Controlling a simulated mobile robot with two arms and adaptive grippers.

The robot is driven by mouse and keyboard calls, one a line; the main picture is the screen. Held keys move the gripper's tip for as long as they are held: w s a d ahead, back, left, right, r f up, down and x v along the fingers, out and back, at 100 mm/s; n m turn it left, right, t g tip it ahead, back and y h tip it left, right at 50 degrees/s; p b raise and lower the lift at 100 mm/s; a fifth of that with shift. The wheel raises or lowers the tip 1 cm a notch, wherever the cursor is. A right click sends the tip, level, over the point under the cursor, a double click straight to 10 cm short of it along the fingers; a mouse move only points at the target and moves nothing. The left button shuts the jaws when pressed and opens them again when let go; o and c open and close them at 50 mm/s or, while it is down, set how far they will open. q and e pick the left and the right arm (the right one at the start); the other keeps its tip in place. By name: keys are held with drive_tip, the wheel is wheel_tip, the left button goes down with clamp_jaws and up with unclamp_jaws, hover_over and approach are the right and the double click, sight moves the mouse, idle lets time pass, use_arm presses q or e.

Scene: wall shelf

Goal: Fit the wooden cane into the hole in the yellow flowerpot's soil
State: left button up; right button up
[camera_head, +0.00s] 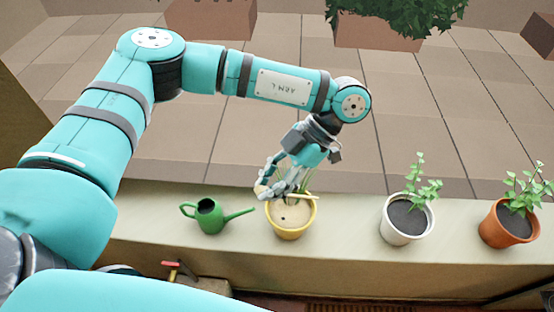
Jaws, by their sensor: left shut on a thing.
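The yellow flowerpot (291,232) stands on the pale ledge in the middle of the view. Its soil is sandy, with a small dark hole (284,218) visible toward the front left. A few green leaves show behind my gripper at the back of the pot. My left gripper (275,190) is above the pot's back rim, shut on the wooden cane (309,196). Only a short pale piece of the cane shows to the right of the fingers; it looks tilted close to level, and the fingers hide much of it. The cane's end is apart from the hole. My right gripper is out of view.
A green watering can (210,217) stands left of the yellow pot, its spout toward it. A white pot (405,228) and an orange pot (508,227), both with plants, stand to the right. The ledge (345,232) is free between the yellow and white pots.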

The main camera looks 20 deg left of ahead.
use_arm(q)
drive_tip(key=shift+w+a+f+n+t+h+b, duration=0.55)
drive_tip(key=shift+w+n+h+b, duration=1.35)
drive_tip(key=shift+n+h, duration=3.95)
drive_tip(key=shift+w+a+f+n+t+h+b, duration=0.5)
drive_tip(key=shift+w+n+h+b, duration=1.35)
drive_tip(key=shift+n+h, duration=3.95)
wheel_tip(320, 180, down, 6)
drive_tip(key=w+b, duration=0.1)
drive_tip(key=b, duration=0.1)
drive_tip(key=shift+f+b, duration=0.15)
drive_tip(key=shift+b, duration=0.15)
